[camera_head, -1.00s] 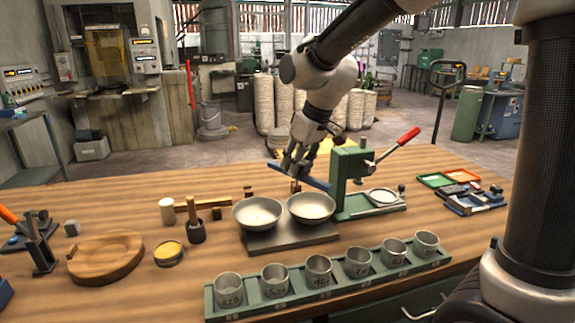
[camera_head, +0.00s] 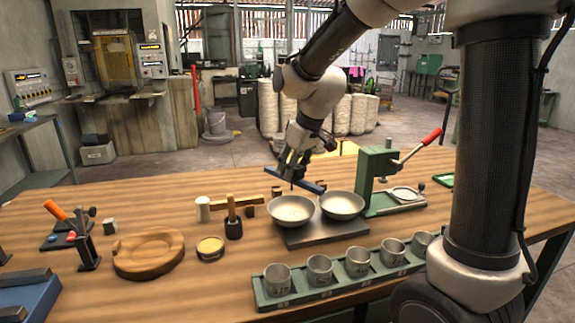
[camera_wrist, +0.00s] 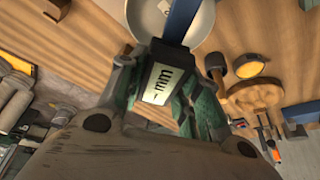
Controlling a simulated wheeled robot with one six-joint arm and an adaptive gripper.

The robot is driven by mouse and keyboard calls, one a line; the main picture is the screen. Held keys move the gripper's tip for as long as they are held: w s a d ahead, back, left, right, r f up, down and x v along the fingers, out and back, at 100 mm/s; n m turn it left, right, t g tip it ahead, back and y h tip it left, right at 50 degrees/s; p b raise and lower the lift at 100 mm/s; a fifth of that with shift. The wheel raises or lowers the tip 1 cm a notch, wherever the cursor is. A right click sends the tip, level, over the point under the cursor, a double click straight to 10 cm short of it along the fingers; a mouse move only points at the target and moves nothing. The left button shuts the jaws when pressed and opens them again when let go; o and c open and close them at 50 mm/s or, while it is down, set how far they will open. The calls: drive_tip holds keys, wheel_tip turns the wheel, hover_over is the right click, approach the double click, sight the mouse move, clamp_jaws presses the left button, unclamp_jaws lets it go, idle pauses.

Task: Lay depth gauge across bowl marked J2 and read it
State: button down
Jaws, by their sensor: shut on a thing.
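My gripper (camera_head: 292,172) is shut on the blue depth gauge (camera_head: 312,187), holding it in the air. In the wrist view the gauge's dark block with a pale "mm" face (camera_wrist: 162,82) sits between my fingers, and its blue bar (camera_wrist: 181,20) passes over a bowl. Two pale metal bowls stand side by side: a left bowl (camera_head: 291,211) and a right bowl (camera_head: 342,205). In the head view the gauge appears above the left bowl's far rim. The wrist view shows one bowl (camera_wrist: 205,28) with a small mark inside, too small to read. I cannot tell which bowl is J2.
The bowls stand on a dark plate (camera_head: 322,234). A green lever press (camera_head: 375,180) is to their right, a green rack of several metal cups (camera_head: 318,290) in front.

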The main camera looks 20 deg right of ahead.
sight(302, 169)
drive_tip(key=shift+f, duration=3.75)
drive_tip(key=shift+f, duration=0.25)
drive_tip(key=c, duration=0.9)
unclamp_jaws()
drive_tip(key=v, duration=1.2)
